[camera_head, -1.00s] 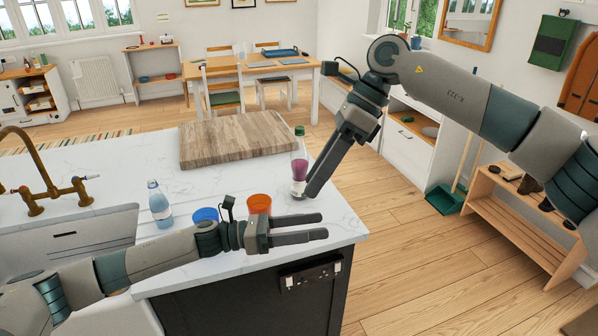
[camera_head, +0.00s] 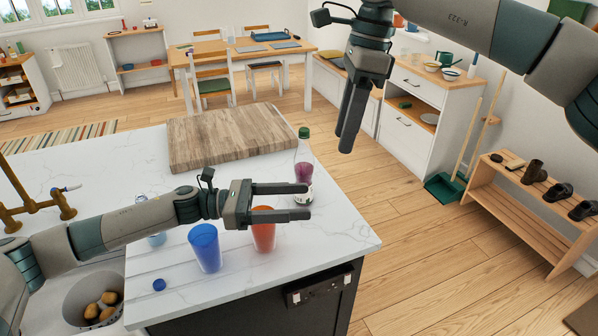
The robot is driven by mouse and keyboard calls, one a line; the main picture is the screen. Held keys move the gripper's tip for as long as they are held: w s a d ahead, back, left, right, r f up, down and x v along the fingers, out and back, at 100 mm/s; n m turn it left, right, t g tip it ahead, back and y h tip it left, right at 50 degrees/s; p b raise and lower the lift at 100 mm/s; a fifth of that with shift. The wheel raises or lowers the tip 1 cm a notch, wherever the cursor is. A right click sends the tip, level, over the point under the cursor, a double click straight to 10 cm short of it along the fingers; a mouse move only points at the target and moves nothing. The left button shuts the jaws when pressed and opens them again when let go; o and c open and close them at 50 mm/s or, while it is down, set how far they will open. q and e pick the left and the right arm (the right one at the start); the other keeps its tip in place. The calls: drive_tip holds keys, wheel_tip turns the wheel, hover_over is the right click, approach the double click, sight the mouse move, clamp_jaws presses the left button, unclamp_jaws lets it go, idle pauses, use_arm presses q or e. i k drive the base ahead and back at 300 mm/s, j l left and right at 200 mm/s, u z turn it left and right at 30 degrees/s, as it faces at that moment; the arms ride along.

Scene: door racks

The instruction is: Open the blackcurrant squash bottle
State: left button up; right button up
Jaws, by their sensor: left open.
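The blackcurrant squash bottle (camera_head: 304,170) stands upright near the counter's right edge. It is clear with purple contents, a pale label and a green cap (camera_head: 304,132) on top. My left gripper (camera_head: 309,201) is open and points right, its fingertips overlapping the bottle's lower part in the picture. I cannot tell whether the fingers touch the bottle. My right gripper (camera_head: 344,143) hangs above and to the right of the bottle, fingers down and clear of it. Its two fingers overlap, so its opening is unclear.
An orange cup (camera_head: 263,236) and a blue cup (camera_head: 204,248) stand just below my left gripper. A small blue round thing (camera_head: 159,285) lies on the counter (camera_head: 330,235). A wooden board (camera_head: 230,137) lies behind. A clear bottle (camera_head: 156,239) is mostly hidden by my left arm.

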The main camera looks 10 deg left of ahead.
sight(304, 161)
drive_tip(key=i+j, duration=0.75)
